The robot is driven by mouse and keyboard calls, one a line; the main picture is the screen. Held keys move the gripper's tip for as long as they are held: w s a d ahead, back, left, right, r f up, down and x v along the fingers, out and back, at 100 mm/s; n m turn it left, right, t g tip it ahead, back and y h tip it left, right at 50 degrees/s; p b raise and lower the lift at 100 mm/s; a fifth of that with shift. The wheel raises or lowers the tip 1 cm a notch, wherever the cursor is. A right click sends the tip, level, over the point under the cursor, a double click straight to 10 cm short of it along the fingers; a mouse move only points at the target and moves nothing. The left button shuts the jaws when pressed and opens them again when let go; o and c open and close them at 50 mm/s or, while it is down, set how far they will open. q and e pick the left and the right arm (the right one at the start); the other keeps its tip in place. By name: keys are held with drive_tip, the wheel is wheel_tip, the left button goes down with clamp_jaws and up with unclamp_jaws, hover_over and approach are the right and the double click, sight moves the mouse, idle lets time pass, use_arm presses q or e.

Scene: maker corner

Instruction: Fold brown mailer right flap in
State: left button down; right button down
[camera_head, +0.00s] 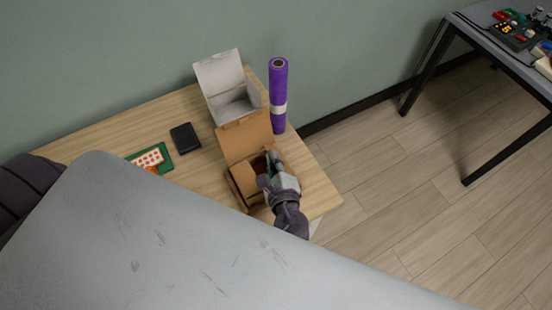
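The brown mailer (246,138) is an open cardboard box near the right end of the wooden table, with its lid standing up at the back. The gripper and wrist cover the right flap and part of the right wall, so I cannot tell how the flap lies. The fingers are small and seen from behind, so their opening is unclear.
A white open box (221,75) stands right behind the mailer, with a purple roll (278,95) upright beside it. A black wallet-like item (185,138) and a green-and-orange card (150,158) lie left on the wooden table (110,127). Another table (490,50) stands far right.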

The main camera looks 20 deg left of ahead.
use_arm(q)
drive_tip(key=shift+s+a+f+n+t+b, duration=0.15)
drive_tip(key=shift+f+n+t+b, duration=0.25)
drive_tip(key=shift+n+b, duration=0.25)
drive_tip(key=shift+r, duration=0.1)
drive_tip(key=c, duration=1.9)
unclamp_jaws()
drive_tip(key=o, duration=0.5)
drive_tip(key=v, duration=1.2)
